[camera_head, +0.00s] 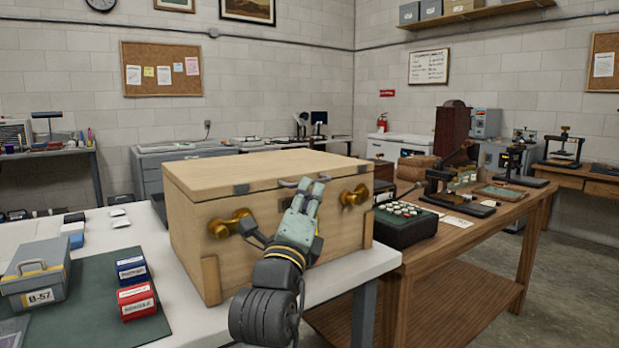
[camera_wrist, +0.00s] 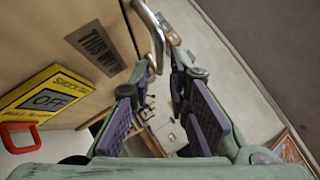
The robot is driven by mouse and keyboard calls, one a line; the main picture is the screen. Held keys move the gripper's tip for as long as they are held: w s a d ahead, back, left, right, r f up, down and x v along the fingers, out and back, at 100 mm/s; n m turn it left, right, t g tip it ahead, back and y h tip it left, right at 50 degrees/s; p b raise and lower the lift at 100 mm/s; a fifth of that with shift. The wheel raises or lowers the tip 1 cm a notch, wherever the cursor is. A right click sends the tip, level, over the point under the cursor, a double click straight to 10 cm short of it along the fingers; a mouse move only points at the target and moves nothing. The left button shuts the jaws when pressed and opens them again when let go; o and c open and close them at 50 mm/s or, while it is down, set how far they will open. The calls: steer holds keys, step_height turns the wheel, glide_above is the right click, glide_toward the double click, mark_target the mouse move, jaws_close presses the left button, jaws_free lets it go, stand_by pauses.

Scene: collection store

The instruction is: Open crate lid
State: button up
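The wooden crate (camera_head: 290,240) stands on the white table, its lid (camera_head: 265,172) lying flat and shut. A metal handle (camera_head: 300,182) sits at the lid's front edge; it also shows in the wrist view (camera_wrist: 152,32). My gripper (camera_head: 308,190) is in front of the crate, fingers pointing up near the handle. In the wrist view my gripper (camera_wrist: 165,68) has a gap between its fingers, with the handle close by the left fingertip; contact is unclear.
A grey case (camera_head: 37,272) and small blue (camera_head: 131,270) and red (camera_head: 137,301) boxes lie on a green mat left of the crate.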

mark_target(312, 183)
steer(key=shift+p+x, duration=0.4)
steer(key=shift+x, duration=1.85)
steer(key=shift+a, duration=0.1)
jaws_close()
